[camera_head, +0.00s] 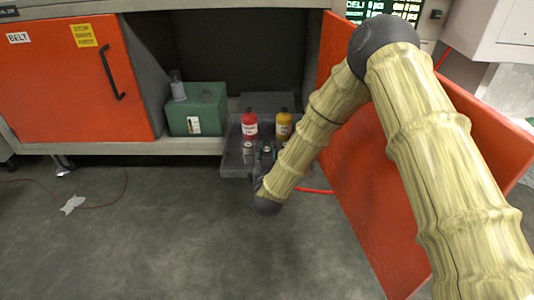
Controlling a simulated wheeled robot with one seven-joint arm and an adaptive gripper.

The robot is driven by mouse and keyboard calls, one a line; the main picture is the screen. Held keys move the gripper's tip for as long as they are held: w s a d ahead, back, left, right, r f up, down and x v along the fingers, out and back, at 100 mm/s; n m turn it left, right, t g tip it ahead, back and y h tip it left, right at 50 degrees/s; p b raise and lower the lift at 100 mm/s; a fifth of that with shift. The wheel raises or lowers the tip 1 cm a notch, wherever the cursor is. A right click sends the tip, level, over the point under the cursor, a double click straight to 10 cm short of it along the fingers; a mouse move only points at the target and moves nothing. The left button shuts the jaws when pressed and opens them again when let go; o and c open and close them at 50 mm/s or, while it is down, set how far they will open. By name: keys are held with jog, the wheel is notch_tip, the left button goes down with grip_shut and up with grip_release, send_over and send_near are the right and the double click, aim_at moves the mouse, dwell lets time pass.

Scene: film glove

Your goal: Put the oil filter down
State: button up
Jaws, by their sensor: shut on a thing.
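My arm comes in from the right in a loose yellowish sleeve and bends down to a dark round joint (267,204) in front of a pull-out tray (236,171). I cannot make out my gripper or its fingers; the sleeve and joint hide what is behind them. No oil filter can be told for certain. Small dark-topped containers (248,148) stand at the front of the tray, some partly covered by my arm, too small to identify.
A red bottle (250,127) and a yellow bottle (283,126) stand farther back on the tray. A green box (197,110) sits on the cabinet shelf to the left. An open orange door (352,180) stands behind my arm. The floor (190,235) is mostly clear, with a thin cable (108,204) at left.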

jog(key=shift+f, duration=0.15)
jog(key=o, duration=1.1)
jog(key=shift+c, duration=0.2)
jog(key=shift+s+r, duration=0.25)
jog(key=s+p, duration=0.6)
jog(key=s, duration=0.5)
jog(key=shift+s, duration=0.3)
jog(key=shift+f, duration=0.1)
